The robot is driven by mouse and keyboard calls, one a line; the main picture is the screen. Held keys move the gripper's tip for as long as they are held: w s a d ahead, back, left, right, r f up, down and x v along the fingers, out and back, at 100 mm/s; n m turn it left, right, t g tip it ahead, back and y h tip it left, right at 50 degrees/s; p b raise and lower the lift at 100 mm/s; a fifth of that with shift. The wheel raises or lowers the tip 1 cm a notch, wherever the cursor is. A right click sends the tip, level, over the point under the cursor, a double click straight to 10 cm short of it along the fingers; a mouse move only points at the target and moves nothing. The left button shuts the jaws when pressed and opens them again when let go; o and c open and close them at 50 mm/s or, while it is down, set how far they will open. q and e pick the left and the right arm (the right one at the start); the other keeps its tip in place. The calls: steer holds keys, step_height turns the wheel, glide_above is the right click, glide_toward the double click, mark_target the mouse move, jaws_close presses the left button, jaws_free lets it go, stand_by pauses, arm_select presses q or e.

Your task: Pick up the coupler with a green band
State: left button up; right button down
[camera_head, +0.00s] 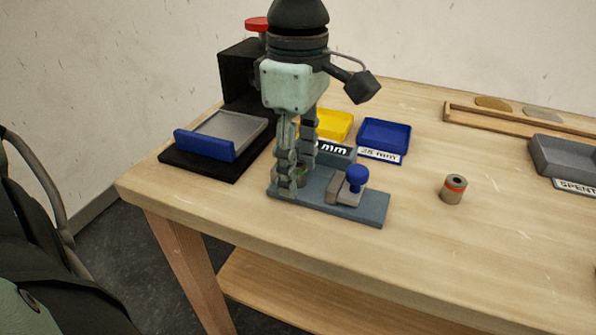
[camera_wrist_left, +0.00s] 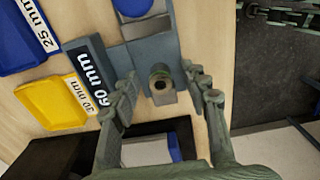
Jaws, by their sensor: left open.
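The coupler with a green band (camera_head: 301,173) stands upright at the left end of a blue-grey fixture plate (camera_head: 368,212). In the head view my left gripper's fingers partly hide it. In the left wrist view the coupler (camera_wrist_left: 160,76) shows its round open top between the fingers. My left gripper (camera_head: 297,180) points down, open, with one finger on each side of the coupler; in the wrist view (camera_wrist_left: 160,84) gaps show on both sides. A jointed green part, seemingly my right gripper (camera_wrist_left: 288,14), shows at the wrist view's top right; its jaws are unclear.
A clamp with a blue knob (camera_head: 357,178) sits on the plate beside the coupler. A coupler with an orange band (camera_head: 453,189) stands right. Yellow (camera_head: 333,123) and blue (camera_head: 384,136) bins, a blue-fronted tray (camera_head: 205,146) and a grey bin (camera_head: 565,157) stand around.

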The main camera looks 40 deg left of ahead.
arm_select(q)
jaws_close()
steer(key=shift+r, duration=0.1)
